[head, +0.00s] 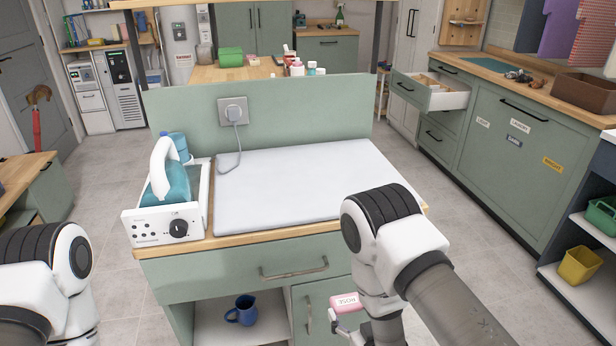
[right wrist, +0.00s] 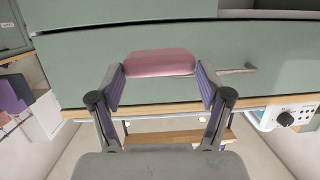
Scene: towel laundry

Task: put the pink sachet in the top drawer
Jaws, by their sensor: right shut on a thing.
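The pink sachet (head: 345,302) is held in my right gripper (head: 348,318), low in front of the green counter unit. In the right wrist view the sachet (right wrist: 160,63) sits between the two fingertips of the gripper (right wrist: 162,80). The unit's top drawer (head: 240,272) is shut, with a metal bar handle (head: 294,270). Its handle (right wrist: 235,71) also shows partly behind the sachet in the right wrist view. My left arm shows at the lower left, but its gripper is out of view.
A white pad (head: 310,185) covers much of the countertop. A white appliance (head: 165,222) with a teal bottle (head: 178,185) stands at its left. A blue jug (head: 242,310) stands on the open shelf. An open drawer (head: 447,100) shows in the right cabinet. Yellow bin (head: 579,266) at right.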

